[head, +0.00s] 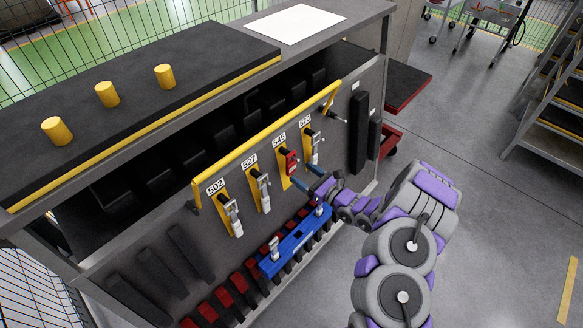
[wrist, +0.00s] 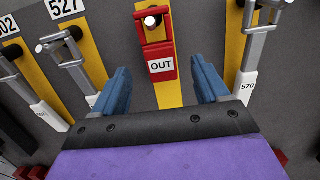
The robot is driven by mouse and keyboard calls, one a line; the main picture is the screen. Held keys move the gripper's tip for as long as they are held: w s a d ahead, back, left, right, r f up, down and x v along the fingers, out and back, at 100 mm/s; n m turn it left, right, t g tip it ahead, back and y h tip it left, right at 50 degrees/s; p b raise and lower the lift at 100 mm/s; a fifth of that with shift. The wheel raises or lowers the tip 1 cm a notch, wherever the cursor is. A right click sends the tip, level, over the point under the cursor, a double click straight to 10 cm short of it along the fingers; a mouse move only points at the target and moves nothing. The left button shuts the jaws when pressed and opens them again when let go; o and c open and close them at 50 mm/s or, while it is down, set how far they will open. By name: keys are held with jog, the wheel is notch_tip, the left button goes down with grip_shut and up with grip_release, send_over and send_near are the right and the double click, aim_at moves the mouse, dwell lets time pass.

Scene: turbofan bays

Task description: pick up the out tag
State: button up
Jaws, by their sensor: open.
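The out tag is a small red tag (wrist: 162,66) with a white "OUT" label, hanging from a peg on a yellow strip in the wrist view. In the head view the red tag (head: 291,162) hangs under the "545" label. My gripper (wrist: 160,82) is open, its two blue fingers spread to the left and right below the tag in the picture. No part of the tag is seen held by the fingers. In the head view my gripper (head: 311,179) is close to the panel, just right of and below the tag.
Metal tools hang on yellow strips either side, at 527 (head: 263,192) and 570 (head: 315,148), close to the fingers. A yellow rail (head: 268,136) runs above the strips. A blue tray (head: 296,243) with metal pieces sits below. Grey floor (head: 480,220) is open at the right.

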aim_at(293, 167)
jog(key=shift+w+a, duration=0.3)
jog(key=shift+a, duration=0.05)
jog(key=b+x, duration=0.1)
jog(key=x, duration=0.5)
jog(key=shift+s+a+f+b, duration=0.15)
jog(key=shift+s+f+b, duration=0.05)
jog(key=shift+b, duration=0.1)
jog(key=shift+w+d+r, duration=0.1)
jog(key=shift+d+r, duration=0.05)
jog(key=shift+d, duration=0.25)
jog(key=shift+c, duration=0.5)
jog(key=shift+a, duration=0.3)
jog(key=c, duration=0.8)
jog(key=shift+c, duration=0.5)
jog(key=shift+d, duration=0.15)
jog(key=shift+c, duration=0.2)
